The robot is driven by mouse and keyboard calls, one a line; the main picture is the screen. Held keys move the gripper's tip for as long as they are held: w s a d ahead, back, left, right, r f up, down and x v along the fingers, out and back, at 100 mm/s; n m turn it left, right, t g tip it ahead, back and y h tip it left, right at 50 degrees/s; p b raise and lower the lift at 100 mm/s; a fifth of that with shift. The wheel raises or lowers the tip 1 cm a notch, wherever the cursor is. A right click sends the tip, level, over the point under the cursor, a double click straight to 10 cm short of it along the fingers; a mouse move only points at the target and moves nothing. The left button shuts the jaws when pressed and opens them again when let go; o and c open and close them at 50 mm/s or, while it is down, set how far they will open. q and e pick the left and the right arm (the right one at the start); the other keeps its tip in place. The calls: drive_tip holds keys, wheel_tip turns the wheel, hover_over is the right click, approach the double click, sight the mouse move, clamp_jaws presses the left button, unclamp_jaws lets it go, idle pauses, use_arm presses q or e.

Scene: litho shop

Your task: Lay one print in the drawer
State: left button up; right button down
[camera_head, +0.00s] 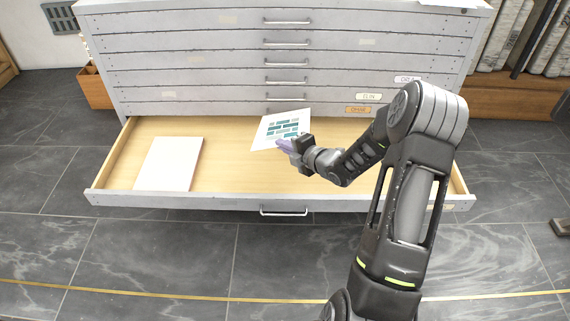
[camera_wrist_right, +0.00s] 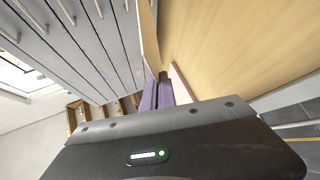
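The open drawer (camera_head: 225,200) is the lowest of a grey flat-file cabinet, with a pale wooden floor. One print (camera_head: 285,127), white with teal and grey blocks, is over the middle of the drawer near its back. Its far edge overlaps the cabinet face, so it appears raised and tilted. My right gripper (camera_head: 287,146) is at the print's near edge and looks shut on it. In the right wrist view its purple fingers (camera_wrist_right: 157,95) are close together; I cannot make out the print there. A white sheet or stack (camera_head: 170,164) lies flat in the drawer's left part. My left gripper is out of view.
The closed drawers (camera_head: 285,60) rise directly behind the open one, with protruding handles and small labels. The drawer floor between the white stack and my right arm is bare. A wooden box (camera_head: 95,88) stands left of the cabinet, and rolls (camera_head: 500,35) stand at right.

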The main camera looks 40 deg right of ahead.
wheel_tip(320, 180, down, 10)
drive_tip(key=b, duration=0.7)
drive_tip(key=c, duration=2.1)
unclamp_jaws()
drive_tip(key=shift+o, duration=1.1)
